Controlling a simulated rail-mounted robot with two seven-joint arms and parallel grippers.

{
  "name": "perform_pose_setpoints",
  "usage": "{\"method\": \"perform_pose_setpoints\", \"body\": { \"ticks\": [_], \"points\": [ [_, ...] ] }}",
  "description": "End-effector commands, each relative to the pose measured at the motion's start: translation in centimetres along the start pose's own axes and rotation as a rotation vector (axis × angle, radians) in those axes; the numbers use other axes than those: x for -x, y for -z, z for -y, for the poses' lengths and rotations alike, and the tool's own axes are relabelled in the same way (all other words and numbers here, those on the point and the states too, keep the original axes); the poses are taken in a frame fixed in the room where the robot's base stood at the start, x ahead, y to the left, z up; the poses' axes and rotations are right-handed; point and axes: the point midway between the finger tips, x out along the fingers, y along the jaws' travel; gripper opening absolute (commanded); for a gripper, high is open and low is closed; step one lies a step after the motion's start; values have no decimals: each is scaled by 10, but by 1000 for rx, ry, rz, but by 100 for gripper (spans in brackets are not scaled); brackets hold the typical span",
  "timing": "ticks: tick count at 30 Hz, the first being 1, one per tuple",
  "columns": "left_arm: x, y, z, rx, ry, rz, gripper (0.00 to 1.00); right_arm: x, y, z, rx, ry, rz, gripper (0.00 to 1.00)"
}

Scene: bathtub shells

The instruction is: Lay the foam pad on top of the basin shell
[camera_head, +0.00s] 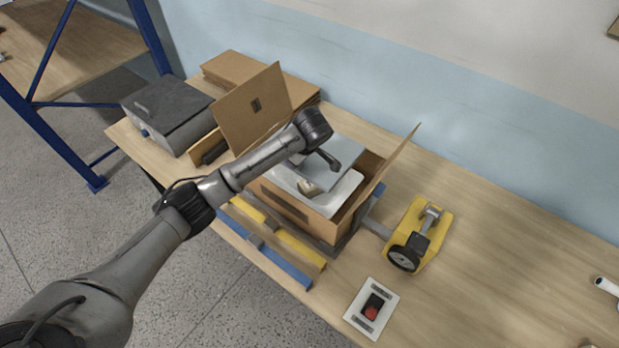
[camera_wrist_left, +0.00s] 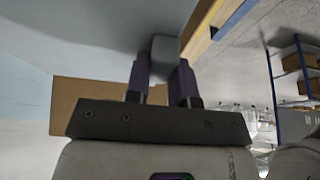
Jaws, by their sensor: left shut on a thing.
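The basin shell (camera_head: 347,193) is white and sits inside an open cardboard box on the table. The foam pad (camera_head: 347,154) is a flat grey sheet above the shell, covering part of it. My left gripper (camera_head: 326,164) is over the box, shut on the pad. In the left wrist view the fingers (camera_wrist_left: 161,75) close around a small grey block (camera_wrist_left: 164,52) beside a broad grey surface, seemingly the pad's underside or top. The gripper and wrist hide part of the pad. I cannot tell whether the pad touches the shell. My right gripper is not in view.
The cardboard box (camera_head: 290,207) has raised flaps on its left and right. A yellow tool with a black wheel (camera_head: 420,236) and a red-button panel (camera_head: 372,309) stand to the right. A dark grey case (camera_head: 166,108) and flat cardboard (camera_head: 228,70) lie behind left. The table's right side is mostly clear.

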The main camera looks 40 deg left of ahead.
Motion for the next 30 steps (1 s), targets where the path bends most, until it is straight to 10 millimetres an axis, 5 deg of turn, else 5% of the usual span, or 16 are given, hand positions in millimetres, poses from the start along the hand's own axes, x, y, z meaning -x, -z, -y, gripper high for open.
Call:
{"method": "perform_pose_setpoints", "body": {
  "ticks": [9,30],
  "points": [
    [-50,-17,3,14,8,-1,0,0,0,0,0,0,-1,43],
    [-99,-38,3,13,5,-1,0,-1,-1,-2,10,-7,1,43]
  ]
}}
